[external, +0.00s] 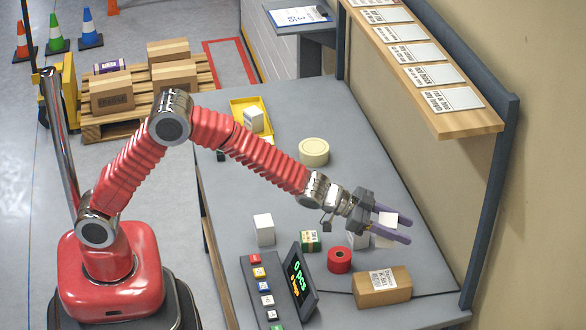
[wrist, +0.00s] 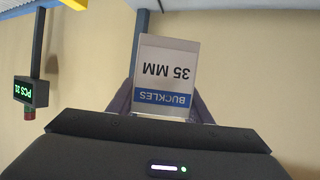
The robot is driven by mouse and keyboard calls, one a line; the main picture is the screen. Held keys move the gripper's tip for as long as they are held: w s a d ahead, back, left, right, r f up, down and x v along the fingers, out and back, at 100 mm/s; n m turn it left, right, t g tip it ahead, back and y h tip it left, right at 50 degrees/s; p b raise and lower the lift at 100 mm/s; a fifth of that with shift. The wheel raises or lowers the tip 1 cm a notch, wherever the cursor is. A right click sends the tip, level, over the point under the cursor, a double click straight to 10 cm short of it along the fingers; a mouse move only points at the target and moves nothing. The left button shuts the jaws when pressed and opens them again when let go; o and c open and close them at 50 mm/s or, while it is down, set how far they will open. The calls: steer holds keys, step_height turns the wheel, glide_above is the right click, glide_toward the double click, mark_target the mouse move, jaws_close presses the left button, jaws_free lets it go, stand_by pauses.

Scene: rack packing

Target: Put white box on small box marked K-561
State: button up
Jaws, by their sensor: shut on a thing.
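My gripper (external: 392,224) is shut on a white box (external: 387,219), held between its purple fingers above the right part of the grey table. In the wrist view the same white box (wrist: 167,75) shows an upside-down label reading BUCKLES 35 MM with a blue band. A brown carton (external: 381,291) with a white label reading K-561 lies on the table at the front right, below and in front of my gripper. The held box is apart from the carton. White surfaces below my gripper are partly hidden by it, and I cannot tell what they belong to.
A red tape roll (external: 340,260), a green box (external: 310,241) and another white box (external: 264,229) stand nearby. A button panel with a display (external: 299,281) is at the front. A cream roll (external: 314,152) and yellow tray (external: 239,104) lie farther back. A wooden shelf (external: 468,122) overhangs the right side.

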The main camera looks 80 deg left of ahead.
steer(key=d, duration=0.2)
steer(key=s+d, duration=0.1)
steer(key=d, duration=0.1)
steer(key=shift+s+d+r, duration=0.1)
steer(key=shift+d+r, duration=0.05)
steer(key=shift+d, duration=0.15)
glide_above(396, 280)
steer(key=shift+f, duration=3.1)
steer(key=shift+f, duration=0.1)
steer(key=shift+f, duration=1.8)
